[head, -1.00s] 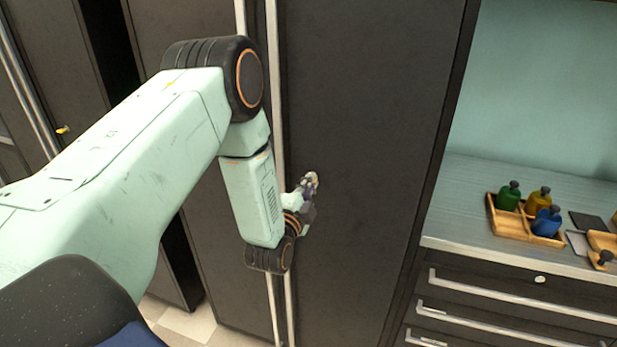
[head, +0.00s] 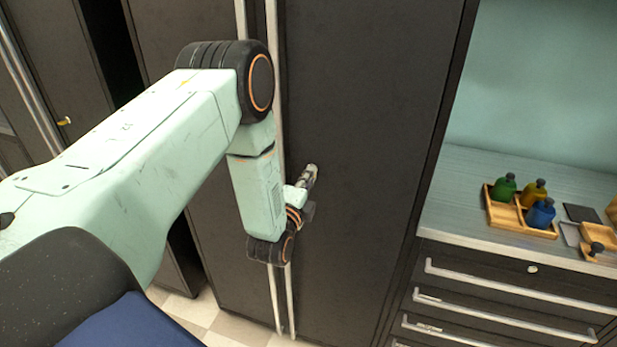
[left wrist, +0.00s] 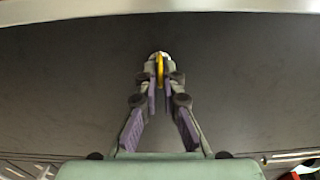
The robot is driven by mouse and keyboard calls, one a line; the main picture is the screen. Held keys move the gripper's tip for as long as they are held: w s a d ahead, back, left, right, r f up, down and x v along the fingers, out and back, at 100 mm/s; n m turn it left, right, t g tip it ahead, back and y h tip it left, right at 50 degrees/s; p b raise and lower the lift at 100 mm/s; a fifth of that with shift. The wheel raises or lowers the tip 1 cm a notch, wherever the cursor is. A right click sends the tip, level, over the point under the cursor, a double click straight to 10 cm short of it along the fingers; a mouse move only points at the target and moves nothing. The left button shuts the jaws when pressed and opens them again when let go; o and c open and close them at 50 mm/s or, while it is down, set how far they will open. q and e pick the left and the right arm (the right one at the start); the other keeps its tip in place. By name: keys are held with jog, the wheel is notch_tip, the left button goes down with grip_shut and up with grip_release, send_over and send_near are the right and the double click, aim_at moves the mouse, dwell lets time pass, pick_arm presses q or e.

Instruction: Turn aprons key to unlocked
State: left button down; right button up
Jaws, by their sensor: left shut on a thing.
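My left gripper (head: 311,172) is at the dark cabinet door (head: 365,120), just right of the long vertical handles. In the left wrist view the left gripper (left wrist: 160,85) is shut on a yellow key (left wrist: 159,66), with its two fingers on either side of the key's bow. The key sits at a pale round lock on the dark door, and the lock is mostly hidden by the fingers. In the head view the key is hidden by the gripper. My right gripper is not in view.
Another yellow key (head: 64,121) sits on a cabinet at the far left. A wooden tray (head: 497,214) with green, yellow and blue bottles stands on the counter at right, above drawers with bar handles (head: 505,285). Two long vertical handles (head: 280,300) run beside my arm.

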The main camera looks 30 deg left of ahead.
pick_arm(q)
jog(key=c, duration=1.5)
grip_release()
jog(key=shift+d, duration=0.1)
jog(key=shift+s, duration=0.1)
jog(key=v, duration=1.1)
jog(key=shift+s, duration=0.4)
